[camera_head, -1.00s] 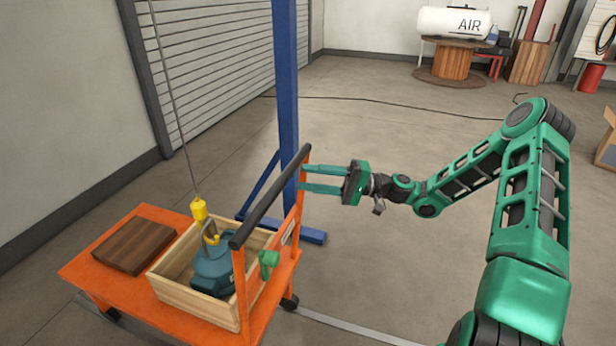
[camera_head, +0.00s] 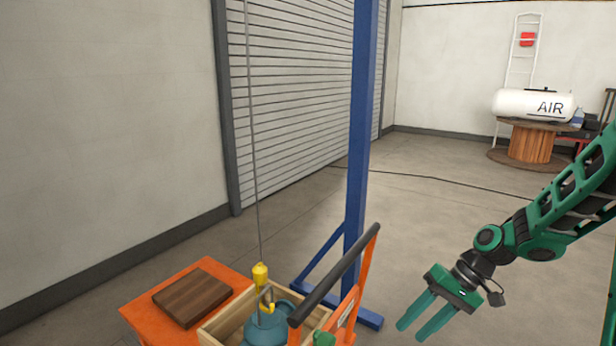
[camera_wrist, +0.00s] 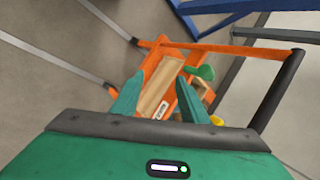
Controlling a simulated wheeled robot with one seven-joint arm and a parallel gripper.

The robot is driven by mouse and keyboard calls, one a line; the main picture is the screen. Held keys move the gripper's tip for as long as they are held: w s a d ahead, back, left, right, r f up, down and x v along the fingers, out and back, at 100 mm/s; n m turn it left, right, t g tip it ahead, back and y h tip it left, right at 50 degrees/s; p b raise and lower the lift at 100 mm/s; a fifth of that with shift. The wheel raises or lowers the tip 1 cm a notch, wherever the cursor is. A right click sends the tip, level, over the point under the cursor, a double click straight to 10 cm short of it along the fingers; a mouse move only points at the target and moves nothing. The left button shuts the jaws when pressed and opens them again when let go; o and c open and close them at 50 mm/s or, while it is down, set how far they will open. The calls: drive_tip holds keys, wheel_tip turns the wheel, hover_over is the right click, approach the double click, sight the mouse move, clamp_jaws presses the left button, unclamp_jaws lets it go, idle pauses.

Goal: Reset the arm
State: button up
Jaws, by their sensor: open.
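My green arm reaches in from the right in the head view. My gripper (camera_head: 427,317) is open and empty, pointing down and left, to the right of the orange cart (camera_head: 153,322). In the wrist view my gripper (camera_wrist: 150,98) shows its two fingers apart, with the cart's orange frame (camera_wrist: 215,48) and wooden crate (camera_wrist: 160,85) beyond them. Nothing is between the fingertips that I can see being held.
A black handle bar (camera_head: 335,275) rises nearby. A blue post (camera_head: 360,130) stands behind.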

drive_tip(key=s+d+r+m+h, duration=0.2)
drive_tip(key=s+d+r, duration=0.2)
drive_tip(key=s, duration=0.3)
drive_tip(key=s+d+r+m+h, duration=0.2)
drive_tip(key=s+d+r, duration=0.2)
drive_tip(key=s+d, duration=0.2)
drive_tip(key=s+d+r+m+h, duration=0.2)
drive_tip(key=s+d+r+h, duration=0.1)
drive_tip(key=s, duration=0.7)
drive_tip(key=d+r, duration=0.1)
drive_tip(key=d, duration=0.1)
drive_tip(key=shift+d+r+t, duration=0.15)
drive_tip(key=shift+d+t, duration=0.2)
drive_tip(key=shift+t, duration=0.05)
drive_tip(key=shift+w, duration=0.1)
drive_tip(key=shift+c, duration=1.1)
